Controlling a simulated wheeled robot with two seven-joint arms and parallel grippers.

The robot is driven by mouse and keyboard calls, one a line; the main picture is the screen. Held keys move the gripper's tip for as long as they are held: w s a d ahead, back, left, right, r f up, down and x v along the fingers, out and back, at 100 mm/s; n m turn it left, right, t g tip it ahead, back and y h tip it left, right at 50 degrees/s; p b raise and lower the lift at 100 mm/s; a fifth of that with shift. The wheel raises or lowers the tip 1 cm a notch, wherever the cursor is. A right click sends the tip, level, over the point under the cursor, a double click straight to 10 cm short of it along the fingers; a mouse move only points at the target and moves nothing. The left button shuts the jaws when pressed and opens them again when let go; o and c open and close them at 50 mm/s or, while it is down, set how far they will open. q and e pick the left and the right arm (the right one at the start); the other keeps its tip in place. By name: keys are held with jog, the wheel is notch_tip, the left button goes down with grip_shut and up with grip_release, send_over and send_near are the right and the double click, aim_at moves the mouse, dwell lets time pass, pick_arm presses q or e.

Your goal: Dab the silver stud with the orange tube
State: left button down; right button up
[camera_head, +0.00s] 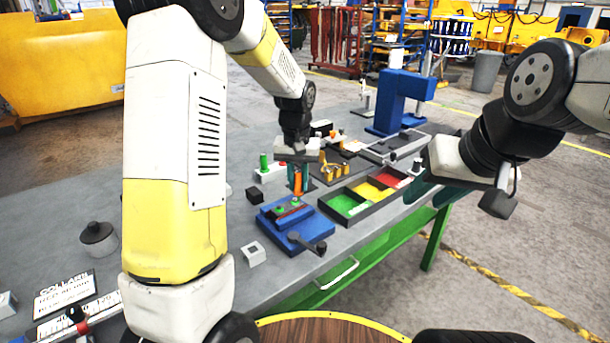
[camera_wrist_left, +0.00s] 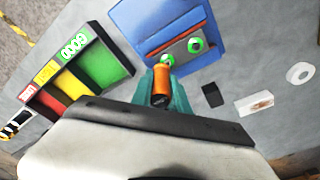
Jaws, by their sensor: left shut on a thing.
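My left gripper (camera_head: 298,180) is shut on the orange tube (camera_head: 298,184), above the far edge of a blue fixture (camera_head: 277,236). In the left wrist view the tube's orange end (camera_wrist_left: 161,84) sits between the teal fingers and points toward the fixture (camera_wrist_left: 140,20). I cannot tell for sure which is the silver stud. My right gripper (camera_head: 432,192) is at the table's right edge, teal fingers apart, away from the fixture.
A tray (camera_head: 333,212) with green, yellow and red compartments lies right of the fixture. A small black block (camera_head: 254,195) and a white holder with a green piece (camera_head: 271,173) stand left of it. A blue press (camera_head: 396,98) stands behind.

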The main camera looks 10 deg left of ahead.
aim_at(299, 170)
dwell(0.5)
pick_arm(q)
jog(key=shift+r, duration=2.95)
jog(key=shift+d, duration=0.1)
